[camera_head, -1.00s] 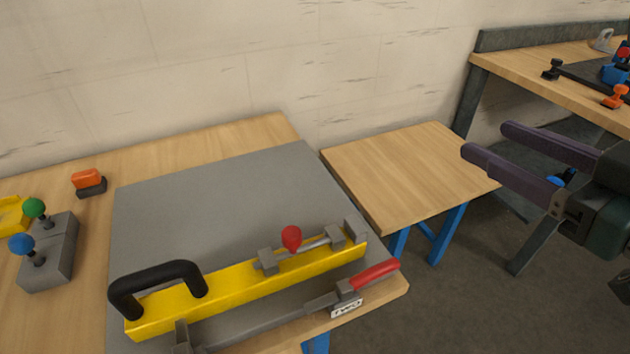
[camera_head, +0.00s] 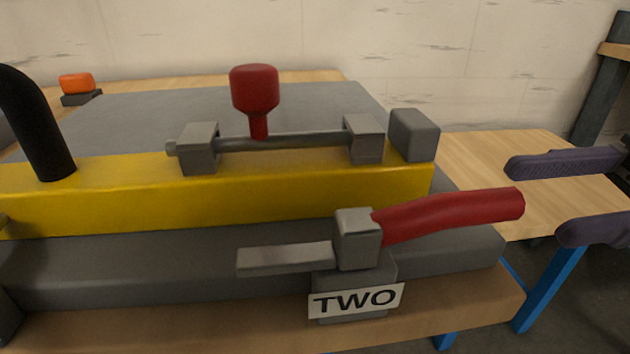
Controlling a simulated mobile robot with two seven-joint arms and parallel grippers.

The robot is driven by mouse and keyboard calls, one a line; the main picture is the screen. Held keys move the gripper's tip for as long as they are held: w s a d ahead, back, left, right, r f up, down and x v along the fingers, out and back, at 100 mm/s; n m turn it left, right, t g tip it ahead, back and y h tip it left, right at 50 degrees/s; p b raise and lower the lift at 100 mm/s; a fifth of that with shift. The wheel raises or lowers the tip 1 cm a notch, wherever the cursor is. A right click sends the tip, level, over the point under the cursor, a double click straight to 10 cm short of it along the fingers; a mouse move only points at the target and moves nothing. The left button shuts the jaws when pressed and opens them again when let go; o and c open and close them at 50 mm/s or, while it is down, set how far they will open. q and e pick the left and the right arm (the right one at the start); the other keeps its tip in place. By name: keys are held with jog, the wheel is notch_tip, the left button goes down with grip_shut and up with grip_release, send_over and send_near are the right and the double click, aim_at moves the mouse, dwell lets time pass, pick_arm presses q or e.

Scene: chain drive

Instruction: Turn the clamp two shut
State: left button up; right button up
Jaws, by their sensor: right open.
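Clamp two (camera_head: 355,240) sits at the front edge of the grey plate, above a white label reading TWO (camera_head: 355,300). Its red handle (camera_head: 450,213) points right and slightly up, and its flat grey arm (camera_head: 287,259) points left along the front of the yellow bar (camera_head: 250,200). My right gripper (camera_head: 563,197) is at the right edge, open and empty. Its two dark purple fingers lie to the right of the red handle's end, apart from it in the picture. My left gripper is not in view.
On the yellow bar are a bolt with a red knob (camera_head: 255,90) and a black handle (camera_head: 38,125). An orange-topped block (camera_head: 78,88) stands at the back left. A small wooden table (camera_head: 500,160) with blue legs stands behind at the right.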

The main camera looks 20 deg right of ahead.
aim_at(457, 211)
jog(key=x, duration=1)
jog(key=shift+s+a, duration=0.15)
jog(key=shift+c, duration=0.4)
grip_shut()
dwell(0.6)
